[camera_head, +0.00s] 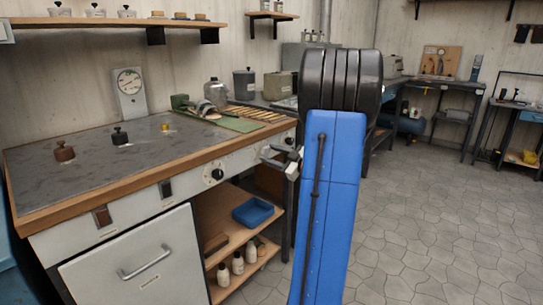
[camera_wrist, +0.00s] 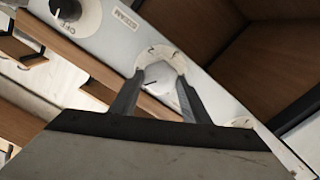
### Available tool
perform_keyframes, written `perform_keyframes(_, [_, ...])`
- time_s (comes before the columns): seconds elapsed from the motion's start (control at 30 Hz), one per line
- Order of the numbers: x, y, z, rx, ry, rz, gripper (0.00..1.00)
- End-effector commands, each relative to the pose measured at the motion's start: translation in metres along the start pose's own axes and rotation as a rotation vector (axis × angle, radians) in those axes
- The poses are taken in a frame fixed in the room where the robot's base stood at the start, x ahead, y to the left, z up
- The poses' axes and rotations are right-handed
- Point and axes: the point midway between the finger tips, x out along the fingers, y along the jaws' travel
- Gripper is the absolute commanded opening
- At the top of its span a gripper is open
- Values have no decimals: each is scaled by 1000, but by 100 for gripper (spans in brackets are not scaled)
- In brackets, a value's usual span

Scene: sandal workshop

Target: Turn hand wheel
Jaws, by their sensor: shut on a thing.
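A pale round hand wheel (camera_wrist: 158,80) with a marked dial ring shows in the wrist view, on the white front panel of the workbench. My gripper (camera_wrist: 160,88) has one dark finger on each side of it and is shut on it. In the head view, my gripper (camera_head: 270,154) is at the right end of the bench's front panel, and the hand wheel is hidden or too small to make out there. The wheel's lower part is partly hidden between the fingers in the wrist view.
A black-and-white knob (camera_head: 213,175) sits left on the same panel and also shows in the wrist view (camera_wrist: 68,10). The wooden bench edge (camera_head: 150,182) runs above the panel. Below are open shelves with a blue tray (camera_head: 254,212) and white bottles (camera_head: 238,263). The floor at right is clear.

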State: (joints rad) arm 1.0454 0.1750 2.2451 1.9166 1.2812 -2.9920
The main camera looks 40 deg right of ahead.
Motion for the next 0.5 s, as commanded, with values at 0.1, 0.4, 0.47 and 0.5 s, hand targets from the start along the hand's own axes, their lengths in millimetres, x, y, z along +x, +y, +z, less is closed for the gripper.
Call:
perform_keyframes(0.1, [0, -2, 1, 3, -2, -3, 52])
perform_keyframes(0.4, [0, -1, 0, 2, -1, -1, 60])
perform_keyframes(0.47, [-1, 0, 0, 2, -1, -1, 60])
perform_keyframes(0.5, [-2, 0, 0, 1, -1, 0, 60])
